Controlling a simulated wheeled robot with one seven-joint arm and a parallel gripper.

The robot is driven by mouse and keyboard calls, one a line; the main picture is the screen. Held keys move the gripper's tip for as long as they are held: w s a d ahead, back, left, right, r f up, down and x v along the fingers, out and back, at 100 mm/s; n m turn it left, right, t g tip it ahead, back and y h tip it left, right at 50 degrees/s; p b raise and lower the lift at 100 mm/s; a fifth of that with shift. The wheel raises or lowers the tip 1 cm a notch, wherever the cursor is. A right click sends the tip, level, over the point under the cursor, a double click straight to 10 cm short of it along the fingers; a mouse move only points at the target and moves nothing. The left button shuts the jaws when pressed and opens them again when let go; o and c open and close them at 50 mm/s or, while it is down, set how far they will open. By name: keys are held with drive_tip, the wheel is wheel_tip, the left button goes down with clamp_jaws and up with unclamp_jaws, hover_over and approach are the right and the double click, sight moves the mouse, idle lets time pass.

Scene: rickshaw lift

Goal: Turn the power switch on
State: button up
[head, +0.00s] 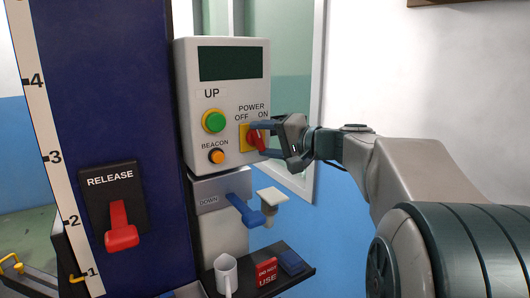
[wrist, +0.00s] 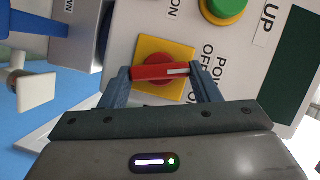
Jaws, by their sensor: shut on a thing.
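The power switch is a red rotary knob (head: 254,138) on a yellow square plate on the white control box. OFF is printed at its upper left and ON at its upper right. My gripper (head: 262,139) is at the switch from the right, with its blue fingers around the knob. In the wrist view the gripper (wrist: 163,76) is shut on the red knob (wrist: 158,73), one finger at each end. The knob's white mark points up the panel, nearer the OFF label than ON. Part of the ON label is hidden in the wrist view.
A green button (head: 214,121) and an orange beacon button (head: 217,157) sit left of the switch. A blue lever (head: 245,211) is below the box. A red release lever (head: 120,228) is at left.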

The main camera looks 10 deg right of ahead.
drive_tip(key=m+y+b, duration=0.1)
drive_tip(key=m+b, duration=0.2)
drive_tip(key=f+m+t+b, duration=0.1)
drive_tip(key=m+b, duration=0.1)
drive_tip(key=b, duration=0.1)
drive_tip(key=shift+f+m+t+y, duration=0.1)
drive_tip(key=shift+m+t+y, duration=0.2)
drive_tip(key=shift+m+y, duration=0.1)
drive_tip(key=m+t+b, duration=0.2)
drive_tip(key=m+b, duration=0.2)
drive_tip(key=m, duration=0.1)
drive_tip(key=shift+m, duration=0.3)
drive_tip(key=shift+m+b, duration=0.3)
drive_tip(key=shift+m, duration=0.1)
drive_tip(key=o, duration=1)
drive_tip(key=b+v, duration=0.1)
drive_tip(key=v, duration=1.2)
drive_tip(key=shift+s+d+f, duration=0.1)
drive_tip(key=shift+s+f, duration=0.1)
drive_tip(key=shift+s, duration=0.2)
